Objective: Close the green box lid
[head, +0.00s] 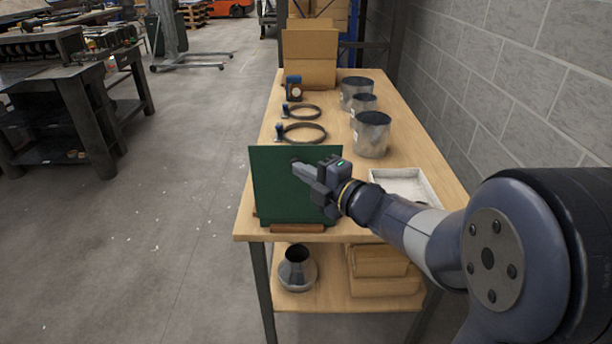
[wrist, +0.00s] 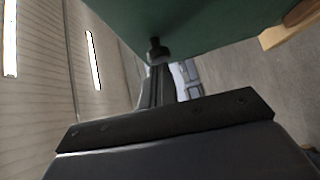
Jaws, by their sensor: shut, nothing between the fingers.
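The green box (head: 270,197) stands near the front edge of the wooden table. In the head view I see a flat, upright dark green panel, seemingly its raised lid; the inside of the box is hidden. My gripper (head: 296,163) is shut and empty. Its tip is at the upper middle of the green panel, in front of it or touching it; I cannot tell which. In the wrist view the green panel (wrist: 215,25) fills the top, close to the dark fingertips (wrist: 157,50).
Metal duct pieces (head: 371,134) stand on the table's right side behind the panel. Two ring clamps (head: 302,132) and a small blue device (head: 293,88) lie on the left. A white tray (head: 428,191) sits right of the panel, under my arm. A block wall (head: 500,80) borders the right.

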